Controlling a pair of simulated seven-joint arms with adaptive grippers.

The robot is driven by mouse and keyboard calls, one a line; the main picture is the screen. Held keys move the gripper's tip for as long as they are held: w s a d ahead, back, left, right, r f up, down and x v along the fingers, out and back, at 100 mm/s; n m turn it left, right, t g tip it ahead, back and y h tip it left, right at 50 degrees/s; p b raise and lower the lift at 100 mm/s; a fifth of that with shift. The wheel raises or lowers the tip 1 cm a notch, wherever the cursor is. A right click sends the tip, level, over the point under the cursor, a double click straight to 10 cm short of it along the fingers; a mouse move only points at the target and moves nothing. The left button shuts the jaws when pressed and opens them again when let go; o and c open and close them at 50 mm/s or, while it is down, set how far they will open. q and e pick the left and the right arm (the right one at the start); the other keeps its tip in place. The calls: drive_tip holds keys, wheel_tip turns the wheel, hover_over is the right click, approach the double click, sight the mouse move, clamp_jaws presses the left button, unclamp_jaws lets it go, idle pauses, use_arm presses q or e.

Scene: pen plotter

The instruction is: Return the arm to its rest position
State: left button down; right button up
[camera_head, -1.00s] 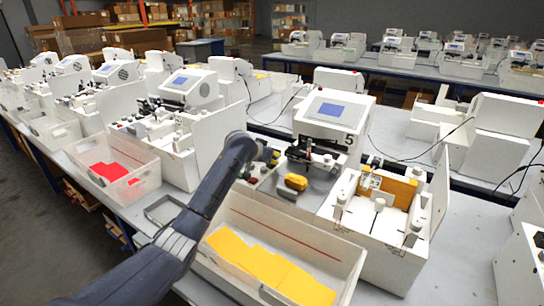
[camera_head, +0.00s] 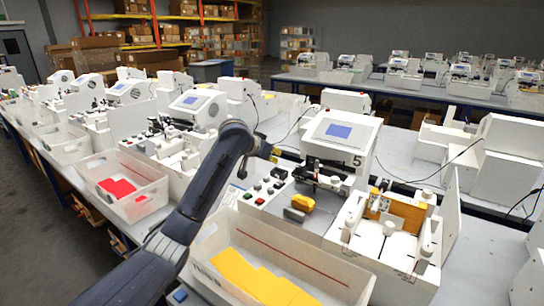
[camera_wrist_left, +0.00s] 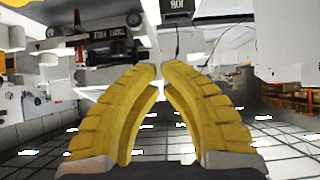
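My left arm (camera_head: 185,215), dark blue-grey, comes in from the lower left in the head view. The left gripper (camera_head: 276,152) shows there only as a small yellow bit, over the plotter's left side. In the left wrist view, its two yellow ribbed fingers (camera_wrist_left: 160,70) lean together with a narrow gap between the tips. Nothing is held between them. My right arm and gripper are out of view.
A white bin with yellow sheets (camera_head: 300,252) lies below the arm. A bin with red sheets (camera_head: 160,180) stands to its left. A yellow-and-black piece (camera_head: 302,203) lies beside the plotter's buttons. A white fixture with an orange panel (camera_head: 397,212) stands at right. More machines fill the benches.

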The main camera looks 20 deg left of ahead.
use_arm(q)
drive_tip(key=shift+s+a+r, duration=0.1)
drive_tip(key=shift+s+r, duration=0.1)
drive_tip(key=shift+r, duration=0.1)
